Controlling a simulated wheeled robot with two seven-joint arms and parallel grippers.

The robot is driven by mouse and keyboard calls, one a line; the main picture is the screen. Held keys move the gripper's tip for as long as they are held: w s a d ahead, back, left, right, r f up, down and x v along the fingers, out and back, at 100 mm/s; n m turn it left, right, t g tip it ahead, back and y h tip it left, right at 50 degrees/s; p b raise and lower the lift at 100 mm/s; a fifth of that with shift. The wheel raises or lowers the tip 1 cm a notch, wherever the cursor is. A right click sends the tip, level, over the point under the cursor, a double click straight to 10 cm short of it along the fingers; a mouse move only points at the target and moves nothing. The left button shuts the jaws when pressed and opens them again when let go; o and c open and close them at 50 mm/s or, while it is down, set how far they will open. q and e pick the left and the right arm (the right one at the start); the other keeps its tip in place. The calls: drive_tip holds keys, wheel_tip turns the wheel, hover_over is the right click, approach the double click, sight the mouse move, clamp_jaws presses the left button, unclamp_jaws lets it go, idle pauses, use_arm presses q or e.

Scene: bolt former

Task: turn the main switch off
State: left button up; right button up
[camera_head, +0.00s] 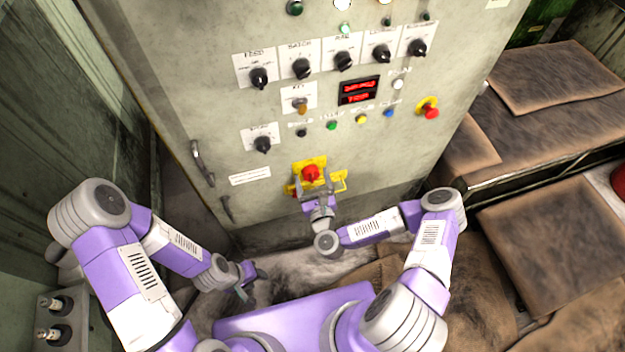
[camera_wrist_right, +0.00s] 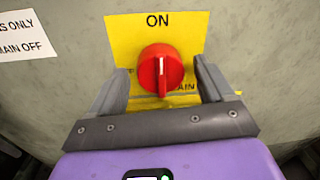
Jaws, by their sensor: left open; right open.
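The main switch is a red rotary knob (camera_head: 311,173) on a yellow plate (camera_head: 320,160) low on the cabinet front. In the right wrist view the red knob (camera_wrist_right: 160,70) has its white pointer line upright, toward the word ON on the yellow plate (camera_wrist_right: 190,25). My right gripper (camera_head: 314,192) is open in front of the switch. In the right wrist view its two fingers (camera_wrist_right: 162,88) stand on either side of the knob, with visible gaps. I cannot tell whether they touch the plate. My left gripper (camera_head: 252,278) is open and empty, low at the left, away from the cabinet.
The grey cabinet (camera_head: 220,110) carries several black selector knobs, coloured buttons, a red display (camera_head: 358,91) and a red emergency button (camera_head: 430,110). A yellow bracket (camera_head: 340,181) sits beside the switch. Door handles (camera_head: 203,163) stick out at the left. Brown-covered benches stand at the right.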

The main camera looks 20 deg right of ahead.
drive_tip(key=shift+c, duration=0.5)
drive_tip(key=c, duration=0.9)
drive_tip(key=shift+c, duration=0.2)
drive_tip(key=shift+n, duration=0.3)
drive_tip(key=n+p, duration=0.1)
drive_tip(key=n, duration=0.3)
drive_tip(key=shift+n, duration=0.3)
drive_tip(key=n+p, duration=0.1)
drive_tip(key=n, duration=0.3)
drive_tip(key=shift+n+t, duration=0.3)
drive_tip(key=n+y+p, duration=0.1)
drive_tip(key=n, duration=0.3)
drive_tip(key=shift+d+n+p, duration=0.1)
drive_tip(key=shift+n+p, duration=0.2)
drive_tip(key=shift+n, duration=0.1)
drive_tip(key=shift+n+p, duration=0.5)
drive_tip(key=shift+n, duration=1.5)
